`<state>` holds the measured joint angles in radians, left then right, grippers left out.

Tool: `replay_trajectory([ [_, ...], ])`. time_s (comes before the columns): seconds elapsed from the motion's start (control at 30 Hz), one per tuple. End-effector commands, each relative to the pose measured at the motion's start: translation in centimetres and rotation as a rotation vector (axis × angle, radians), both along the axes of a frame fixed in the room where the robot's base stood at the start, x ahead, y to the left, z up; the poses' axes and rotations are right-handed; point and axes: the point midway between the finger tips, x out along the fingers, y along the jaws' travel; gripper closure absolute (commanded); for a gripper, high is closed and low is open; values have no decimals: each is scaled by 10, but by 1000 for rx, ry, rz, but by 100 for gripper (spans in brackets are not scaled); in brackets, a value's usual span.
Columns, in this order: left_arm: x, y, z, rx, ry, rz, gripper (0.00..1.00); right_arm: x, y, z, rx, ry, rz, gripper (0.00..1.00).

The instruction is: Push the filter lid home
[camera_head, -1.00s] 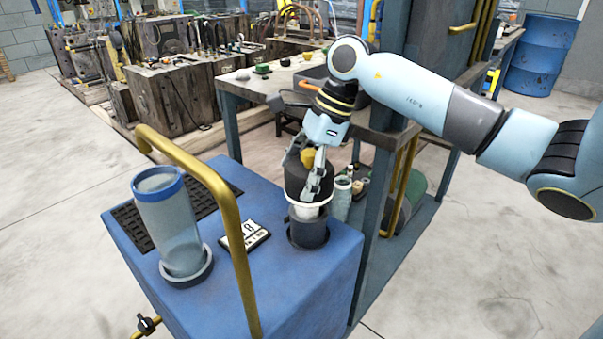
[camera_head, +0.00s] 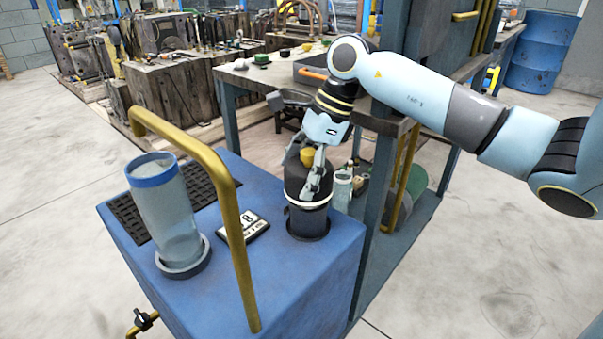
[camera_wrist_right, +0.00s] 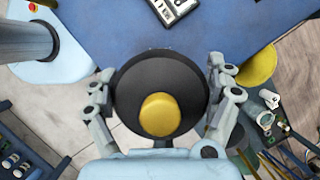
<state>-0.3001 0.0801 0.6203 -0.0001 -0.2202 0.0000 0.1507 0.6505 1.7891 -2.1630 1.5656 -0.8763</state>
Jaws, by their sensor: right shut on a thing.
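The filter lid (camera_head: 296,182) is a black cap with a yellow knob on top. It sits upright on the dark filter housing (camera_head: 308,222) on the blue machine top, with a thin white band showing between them. My right gripper (camera_head: 309,190) is shut on the lid from above, its fingers down the sides. In the right wrist view the lid (camera_wrist_right: 126,98) is centred between the two fingers, and its yellow knob (camera_wrist_right: 160,114) faces the camera. The housing is hidden under the lid there. My left gripper is in no view.
On the blue machine (camera_head: 290,280) stand a clear cylinder with a blue rim (camera_head: 153,178) and a small display plate (camera_head: 243,229). A yellow rail (camera_head: 232,215) arches in front. A bench (camera_head: 252,82) and a blue post stand close behind my right gripper.

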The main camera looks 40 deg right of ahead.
Motion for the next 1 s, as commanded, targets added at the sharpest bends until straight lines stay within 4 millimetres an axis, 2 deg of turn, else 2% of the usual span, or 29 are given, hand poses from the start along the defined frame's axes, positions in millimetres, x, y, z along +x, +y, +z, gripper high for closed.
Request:
replay_trajectory([
  [0.17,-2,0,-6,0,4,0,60,-2,0,-10,0,8,-3,55],
  [0.2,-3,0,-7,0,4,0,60,-2,0,-11,0,8,-2,61],
  [0.23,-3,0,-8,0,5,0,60,-2,-1,-12,0,10,-3,61],
  [0.27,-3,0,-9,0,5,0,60,-3,-1,-14,1,11,-2,68],
  [0.3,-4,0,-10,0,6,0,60,-3,-1,-15,0,13,-3,69],
  [0.63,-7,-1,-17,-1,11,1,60,-2,0,-22,0,8,-1,69],
  [1.0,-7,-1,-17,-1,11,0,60,-1,0,-21,0,4,-1,69],
])
